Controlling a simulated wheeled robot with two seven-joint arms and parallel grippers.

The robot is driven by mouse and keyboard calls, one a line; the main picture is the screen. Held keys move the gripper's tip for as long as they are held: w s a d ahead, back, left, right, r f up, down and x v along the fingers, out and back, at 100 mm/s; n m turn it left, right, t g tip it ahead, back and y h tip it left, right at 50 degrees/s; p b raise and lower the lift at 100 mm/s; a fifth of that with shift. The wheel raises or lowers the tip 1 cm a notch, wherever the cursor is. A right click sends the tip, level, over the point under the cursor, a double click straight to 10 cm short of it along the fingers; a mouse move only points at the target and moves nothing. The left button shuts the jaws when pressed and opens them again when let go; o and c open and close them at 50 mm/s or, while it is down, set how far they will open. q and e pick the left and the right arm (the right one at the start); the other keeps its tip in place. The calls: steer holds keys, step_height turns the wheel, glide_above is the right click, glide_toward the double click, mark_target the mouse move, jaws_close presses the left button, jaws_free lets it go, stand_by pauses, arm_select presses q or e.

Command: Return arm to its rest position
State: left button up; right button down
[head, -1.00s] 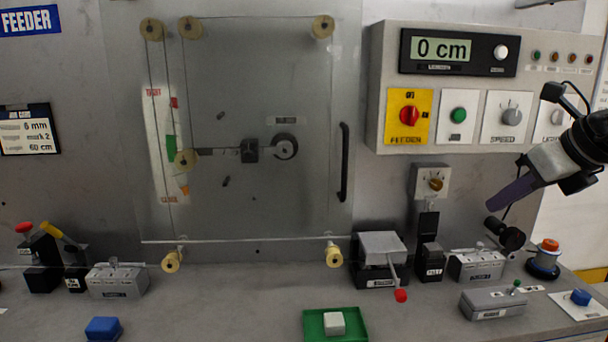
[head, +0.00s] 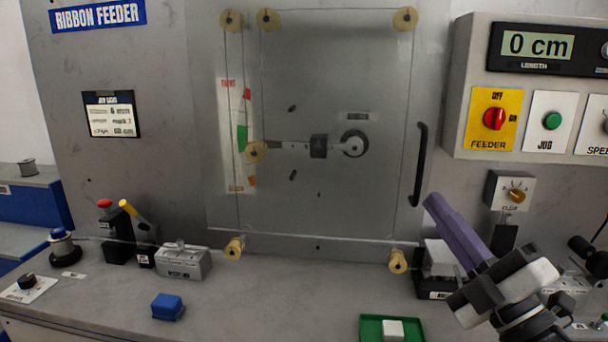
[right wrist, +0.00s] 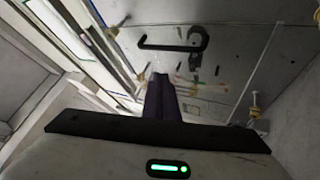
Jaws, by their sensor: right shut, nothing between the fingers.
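My right gripper (head: 432,203) comes in from the lower right of the head view. Its purple fingers are shut with nothing between them and point up and left. They are in front of the bench's back panel, just right of the clear door's black handle (head: 419,165); I cannot tell the gap. The fingers hide part of the grey block with a lever (head: 440,258). In the right wrist view the gripper (right wrist: 160,80) also shows, pointing toward the black handle. My left gripper is not in view.
The ribbon feeder panel with its clear door (head: 340,80) stands behind the bench. A control box (head: 467,100) is at the right. On the bench are a blue block (head: 168,307), a green tray (head: 368,324) with a white block (head: 392,330), and a grey clamp block (head: 183,262). The bench's middle is clear.

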steer(key=s+d+f+m+g+h, duration=0.25)
steer(key=f+m+h, duration=0.2)
steer(key=f, duration=0.35)
steer(key=s+d+f+m+g+h, duration=0.1)
steer(key=d+f+m+g+h, duration=0.15)
steer(key=f+m, duration=0.45)
steer(key=s+d+f+m+g+h, duration=0.25)
steer(key=f+m+h, duration=0.2)
steer(key=f, duration=0.35)
steer(key=s+a+f+m+g+y, duration=0.1)
steer(key=s+a+f+g, duration=0.3)
steer(key=s+f, duration=0.6)
steer(key=s+a+f+m+g+y, duration=0.2)
steer(key=s+f+g, duration=0.5)
steer(key=s, duration=0.5)
steer(key=w+a+f+t+y, duration=0.1)
steer(key=w+a+f+t, duration=0.1)
steer(key=f, duration=0.4)
steer(key=w+a+f+t, duration=0.1)
steer(key=a+f+t, duration=0.1)
steer(key=f, duration=0.4)
steer(key=shift+w+a+f+t+y, duration=0.35)
steer(key=shift+w+a+t, duration=0.05)
steer(key=shift+t, duration=0.35)
